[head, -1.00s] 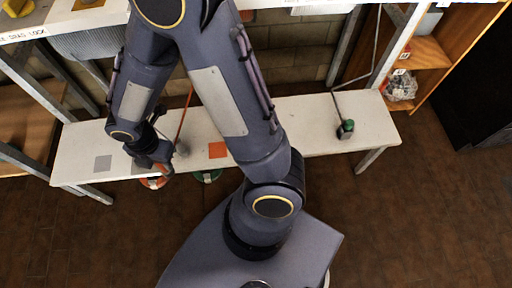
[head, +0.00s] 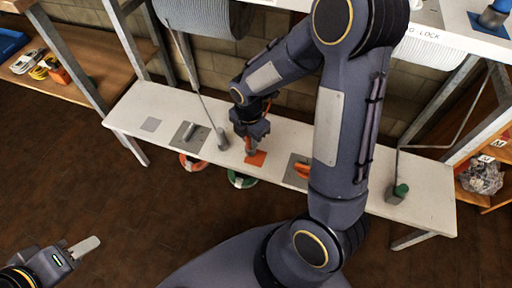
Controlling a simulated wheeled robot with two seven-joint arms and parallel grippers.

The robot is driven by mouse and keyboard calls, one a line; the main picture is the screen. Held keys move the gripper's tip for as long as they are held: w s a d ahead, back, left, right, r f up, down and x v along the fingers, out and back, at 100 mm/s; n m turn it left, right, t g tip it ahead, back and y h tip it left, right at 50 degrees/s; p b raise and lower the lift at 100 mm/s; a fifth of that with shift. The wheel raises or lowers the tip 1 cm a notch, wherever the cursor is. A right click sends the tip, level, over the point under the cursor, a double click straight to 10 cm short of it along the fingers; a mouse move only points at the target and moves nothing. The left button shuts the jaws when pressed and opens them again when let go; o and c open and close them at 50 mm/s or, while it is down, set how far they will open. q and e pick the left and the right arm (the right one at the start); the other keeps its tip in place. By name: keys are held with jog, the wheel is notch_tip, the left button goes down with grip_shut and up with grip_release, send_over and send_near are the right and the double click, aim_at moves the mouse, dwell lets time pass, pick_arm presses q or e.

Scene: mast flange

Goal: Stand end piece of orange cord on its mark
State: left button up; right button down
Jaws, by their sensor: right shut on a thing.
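My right gripper (head: 250,147) points down over the white bench and is shut on the orange cord's end piece (head: 249,146), mostly hidden between the fingers. The end piece is at the orange square mark (head: 257,160), over its back-left part; I cannot tell whether it touches. A short bit of orange cord (head: 267,106) shows beside the wrist; the rest is hidden behind my arm. My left gripper (head: 85,244) is at the lower left, away from the bench. One pale finger shows, so its opening is unclear.
A grey cord's end piece (head: 222,139) stands close left of my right gripper. A grey plate (head: 181,139) is further left. An orange object (head: 303,170) lies on another plate to the right. A green-topped block (head: 396,192) stands at the bench's right. Reels (head: 241,180) show below the front edge.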

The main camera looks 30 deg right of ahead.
jog(key=shift+w+d+f, duration=0.15)
jog(key=shift+d+f, duration=0.6)
jog(key=shift+f, duration=0.2)
jog(key=shift+d+f+b, duration=0.15)
jog(key=shift+f+b, duration=0.5)
jog(key=shift+f, duration=0.25)
jog(key=shift+d+f+b, duration=0.15)
jog(key=shift+f+b, duration=0.45)
jog(key=shift+f, duration=0.3)
jog(key=shift+f, duration=0.1)
jog(key=shift+f, duration=0.15)
jog(key=c, duration=1.2)
grip_release()
